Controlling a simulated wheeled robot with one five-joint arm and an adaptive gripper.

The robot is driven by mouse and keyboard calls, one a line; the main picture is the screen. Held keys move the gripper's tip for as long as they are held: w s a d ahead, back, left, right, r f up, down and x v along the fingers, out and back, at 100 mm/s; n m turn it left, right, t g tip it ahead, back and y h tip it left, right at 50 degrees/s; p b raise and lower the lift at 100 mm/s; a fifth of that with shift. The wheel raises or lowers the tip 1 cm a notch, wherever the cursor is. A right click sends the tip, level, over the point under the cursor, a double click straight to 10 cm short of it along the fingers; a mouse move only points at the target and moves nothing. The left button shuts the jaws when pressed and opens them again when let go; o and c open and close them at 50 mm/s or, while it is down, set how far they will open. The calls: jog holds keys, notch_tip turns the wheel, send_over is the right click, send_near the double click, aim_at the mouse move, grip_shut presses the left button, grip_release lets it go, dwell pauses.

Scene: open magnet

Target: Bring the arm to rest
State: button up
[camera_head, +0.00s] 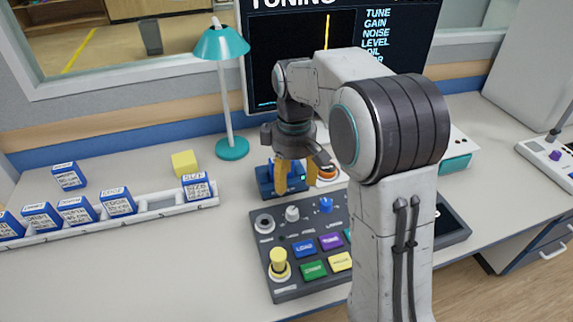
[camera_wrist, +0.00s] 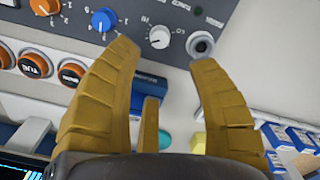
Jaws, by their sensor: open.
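My gripper (camera_head: 295,180) hangs from my bent arm above the desk, just behind the control panel (camera_head: 262,250). Its tan fingers stand apart with nothing between them, as the wrist view (camera_wrist: 165,80) also shows. A dark blue block-like holder (camera_head: 264,180) is close beside and partly behind the fingers. My arm hides part of the panel and of the desk behind it.
A teal lamp (camera_head: 228,100) and a monitor (camera_head: 300,60) stand behind. A yellow cube (camera_head: 185,163) and a white rack (camera_head: 150,222) with several blue-and-white boxes are at left. A console (camera_head: 550,160) is at far right. Clear desk lies between rack and panel.

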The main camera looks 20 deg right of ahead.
jog(key=s+f+m, duration=0.1)
jog(key=f+m, duration=0.1)
jog(key=m, duration=0.1)
jog(key=s+f+m, duration=0.1)
jog(key=f, duration=0.1)
jog(key=shift+s+f+m, duration=0.1)
jog(key=shift+s+m, duration=0.2)
jog(key=shift+s, duration=0.05)
jog(key=shift+m+g, duration=0.3)
jog(key=shift+m, duration=0.6)
jog(key=s, duration=0.5)
jog(key=s+r+p, duration=0.1)
jog(key=s, duration=0.1)
jog(key=shift+s, duration=0.35)
jog(key=s+r+t+p, duration=0.4)
jog(key=s+r+p, duration=0.3)
jog(key=s+r, duration=0.4)
jog(key=shift+v, duration=1.15)
jog(key=shift+w+d, duration=0.1)
